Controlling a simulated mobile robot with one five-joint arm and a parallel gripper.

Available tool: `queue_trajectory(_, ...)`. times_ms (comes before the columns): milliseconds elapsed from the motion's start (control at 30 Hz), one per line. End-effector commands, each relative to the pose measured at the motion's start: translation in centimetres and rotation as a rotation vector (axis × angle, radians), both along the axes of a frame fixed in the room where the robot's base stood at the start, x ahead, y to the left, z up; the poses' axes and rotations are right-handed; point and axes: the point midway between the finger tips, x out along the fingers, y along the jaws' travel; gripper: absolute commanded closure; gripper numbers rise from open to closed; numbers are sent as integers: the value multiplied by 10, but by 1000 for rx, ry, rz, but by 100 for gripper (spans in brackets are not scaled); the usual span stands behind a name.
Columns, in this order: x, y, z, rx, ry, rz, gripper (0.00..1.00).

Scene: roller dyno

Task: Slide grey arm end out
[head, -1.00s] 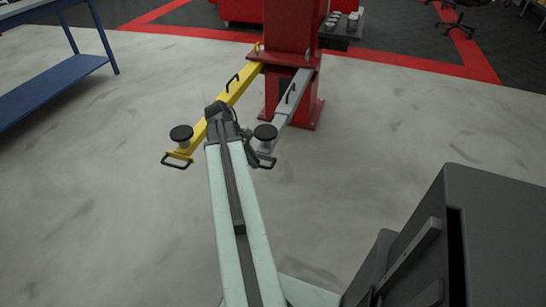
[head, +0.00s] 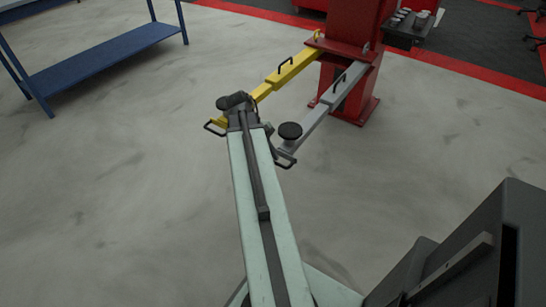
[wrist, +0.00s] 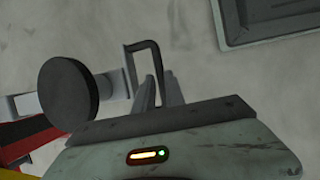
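The grey arm (head: 325,105) reaches from the red post toward me in the head view. A black round pad (head: 290,130) and a black loop handle (head: 285,161) are at its near end. In the wrist view the pad (wrist: 68,93) is at left, and the handle (wrist: 143,45) stands beside it. My gripper (wrist: 159,85) has its two fingers close together on either side of the handle's outer bar, and it looks shut on it. In the head view my own arm mostly hides the gripper.
A yellow arm (head: 285,72) runs beside the grey one, its near end partly hidden behind my arm. The red post (head: 350,65) stands at the back. A blue table (head: 105,50) is at upper left. Open concrete floor (head: 420,150) lies to the right and in front.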

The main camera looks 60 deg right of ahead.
Motion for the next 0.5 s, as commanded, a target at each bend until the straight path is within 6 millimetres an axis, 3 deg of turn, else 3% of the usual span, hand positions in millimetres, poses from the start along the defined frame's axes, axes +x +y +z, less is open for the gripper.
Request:
queue_trajectory(67,0,-2,0,-1,-1,-2,66)
queue_trajectory(367,-2,-3,1,-1,1,-5,66)
queue_trajectory(500,0,-2,10,-1,1,-5,66)
